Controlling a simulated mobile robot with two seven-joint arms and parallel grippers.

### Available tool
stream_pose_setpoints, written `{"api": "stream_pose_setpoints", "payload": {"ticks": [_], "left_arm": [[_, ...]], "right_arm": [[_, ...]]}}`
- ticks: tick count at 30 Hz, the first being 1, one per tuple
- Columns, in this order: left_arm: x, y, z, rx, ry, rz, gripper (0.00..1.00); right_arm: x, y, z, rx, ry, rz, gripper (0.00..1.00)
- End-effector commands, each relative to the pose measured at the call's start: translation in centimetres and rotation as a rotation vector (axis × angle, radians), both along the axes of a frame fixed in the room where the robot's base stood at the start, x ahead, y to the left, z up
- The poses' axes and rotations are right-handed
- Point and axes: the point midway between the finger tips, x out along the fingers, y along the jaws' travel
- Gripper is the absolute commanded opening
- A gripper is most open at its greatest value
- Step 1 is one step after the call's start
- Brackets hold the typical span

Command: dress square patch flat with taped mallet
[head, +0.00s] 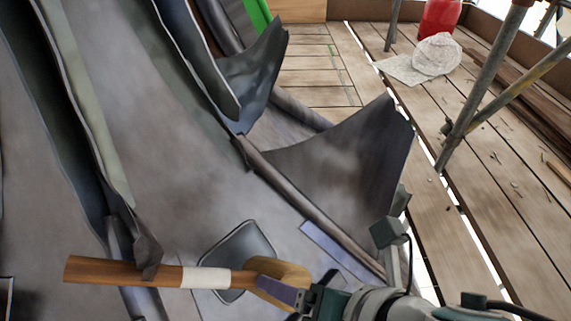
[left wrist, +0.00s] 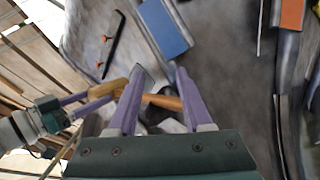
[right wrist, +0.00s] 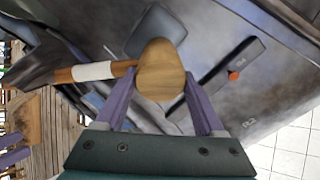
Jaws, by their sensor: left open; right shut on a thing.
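The mallet has a wooden handle with white tape (head: 205,278) and a rounded wooden head (right wrist: 160,70). My right gripper (head: 285,283) is shut on the mallet at its head, with the handle pointing left in the head view. The dark grey square patch (head: 243,246) lies on the grey metal sheet, partly hidden behind the mallet. It also shows beyond the mallet head in the right wrist view (right wrist: 157,27). I cannot tell whether mallet and patch touch. My left gripper (left wrist: 158,85) is open; the mallet handle (left wrist: 165,101) crosses beyond its fingers.
Curled metal sheets (head: 345,155) rise beyond the patch. Scaffold poles (head: 485,80) and plank decking (head: 490,185) are at right, with a white crumpled cloth (head: 435,55) and a red object (head: 440,17). A blue block (left wrist: 162,28) lies in the left wrist view.

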Motion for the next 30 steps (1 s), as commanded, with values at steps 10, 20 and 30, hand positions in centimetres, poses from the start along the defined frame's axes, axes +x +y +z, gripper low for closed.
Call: {"api": "stream_pose_setpoints", "payload": {"ticks": [10, 20, 30], "left_arm": [[0.0, 0.0, -1.1, -0.001, 0.0, 0.001, 0.5], [0.0, -0.3, -3.4, -0.01, 0.003, 0.007, 0.5], [0.0, -0.3, -3.3, -0.01, 0.003, 0.007, 0.5]], "right_arm": [[0.6, 0.6, -0.9, 0.005, -0.004, 0.001, 0.0], [2.2, 2.3, -3.0, 0.004, -0.002, 0.0, 0.0], [2.2, 2.2, -2.9, 0.003, -0.001, 0.0, 0.0]]}}
